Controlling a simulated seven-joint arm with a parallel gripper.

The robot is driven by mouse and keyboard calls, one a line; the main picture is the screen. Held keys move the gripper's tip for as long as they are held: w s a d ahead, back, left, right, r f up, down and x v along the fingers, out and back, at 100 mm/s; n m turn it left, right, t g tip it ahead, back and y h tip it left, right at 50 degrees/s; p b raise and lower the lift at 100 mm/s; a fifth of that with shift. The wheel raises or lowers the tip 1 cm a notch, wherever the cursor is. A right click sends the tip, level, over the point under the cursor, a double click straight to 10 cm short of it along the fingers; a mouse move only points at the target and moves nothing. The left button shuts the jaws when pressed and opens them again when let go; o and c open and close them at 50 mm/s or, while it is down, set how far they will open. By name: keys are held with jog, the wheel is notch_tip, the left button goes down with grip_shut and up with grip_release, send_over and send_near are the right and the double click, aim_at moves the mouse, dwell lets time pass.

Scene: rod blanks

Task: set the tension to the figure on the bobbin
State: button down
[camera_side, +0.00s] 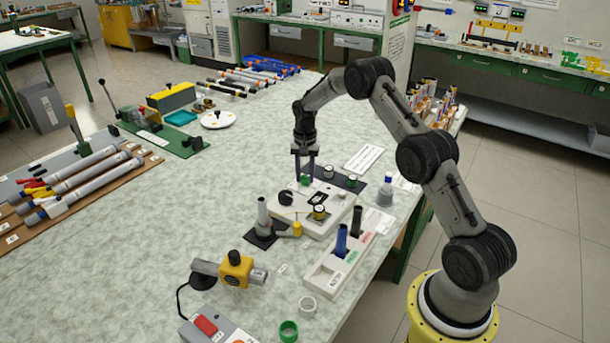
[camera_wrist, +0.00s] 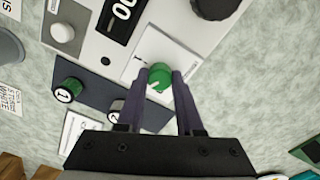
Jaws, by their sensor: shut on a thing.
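A white winding unit (camera_side: 312,222) stands on the bench, with a dark display (camera_side: 317,198) and a black knob (camera_side: 286,198). In the wrist view the display (camera_wrist: 122,14) shows "00", partly cut off by the frame edge. My gripper (camera_wrist: 160,80) is shut on a small green knob (camera_wrist: 158,73) with a white pointer mark, on a pale plate of the unit. From the side my gripper (camera_side: 305,178) points straight down. A yellow and black bobbin (camera_side: 319,213) sits on the unit; its figure is unreadable. A green bobbin marked 1 (camera_wrist: 67,91) stands on a dark mat.
Another bobbin (camera_wrist: 116,113) on the mat is partly hidden by a finger. A pale rack (camera_side: 338,265) with blue and black rods stands in front. A yellow-bodied device (camera_side: 236,270) lies front left.

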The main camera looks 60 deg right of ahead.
aim_at(305, 177)
jog(key=n, duration=0.6)
jog(key=shift+r, duration=0.1)
jog(key=shift+n, duration=2.7)
jog(key=c, duration=0.5)
grip_release()
jog(key=shift+c, duration=0.2)
notch_tip(305, 177, up, 14)
